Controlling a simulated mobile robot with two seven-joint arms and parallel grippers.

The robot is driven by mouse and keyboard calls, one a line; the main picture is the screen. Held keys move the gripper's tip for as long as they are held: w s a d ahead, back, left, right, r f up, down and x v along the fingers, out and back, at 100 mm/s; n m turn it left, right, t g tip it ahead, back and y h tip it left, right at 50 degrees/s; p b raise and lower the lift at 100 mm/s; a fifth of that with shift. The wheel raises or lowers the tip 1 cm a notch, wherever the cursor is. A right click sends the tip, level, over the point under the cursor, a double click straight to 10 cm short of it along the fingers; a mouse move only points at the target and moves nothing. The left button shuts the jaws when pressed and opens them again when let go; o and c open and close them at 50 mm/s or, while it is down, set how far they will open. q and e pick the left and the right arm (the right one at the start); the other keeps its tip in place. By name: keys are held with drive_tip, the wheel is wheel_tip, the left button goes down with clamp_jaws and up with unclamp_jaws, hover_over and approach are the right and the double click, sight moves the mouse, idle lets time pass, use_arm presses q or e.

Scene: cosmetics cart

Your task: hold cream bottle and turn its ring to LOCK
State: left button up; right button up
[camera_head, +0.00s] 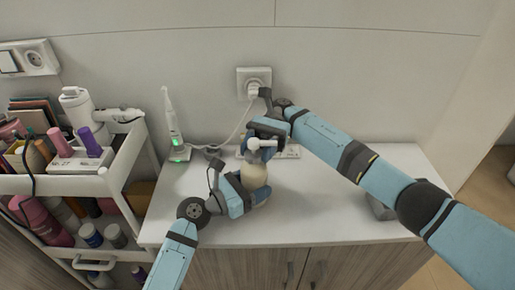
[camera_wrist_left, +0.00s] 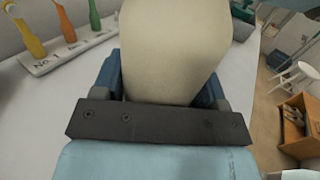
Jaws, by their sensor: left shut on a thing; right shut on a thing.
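The cream bottle (camera_head: 254,173) stands on the white counter, with its white pump head (camera_head: 265,144) on top. It also fills the top middle of the left wrist view (camera_wrist_left: 175,50). My left gripper (camera_head: 257,190) is shut on the bottle's body, a finger on each side. My right gripper (camera_head: 263,150) comes from above and behind and is shut at the bottle's neck, just under the pump head. The ring is hidden by the right fingers, so its setting and any LOCK mark cannot be read.
A cart (camera_head: 123,165) with cosmetics stands left. The counter's right part is mostly clear.

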drive_tip(key=shift+f, duration=0.1)
drive_tip(key=o, duration=0.9)
drive_tip(key=shift+o, duration=0.2)
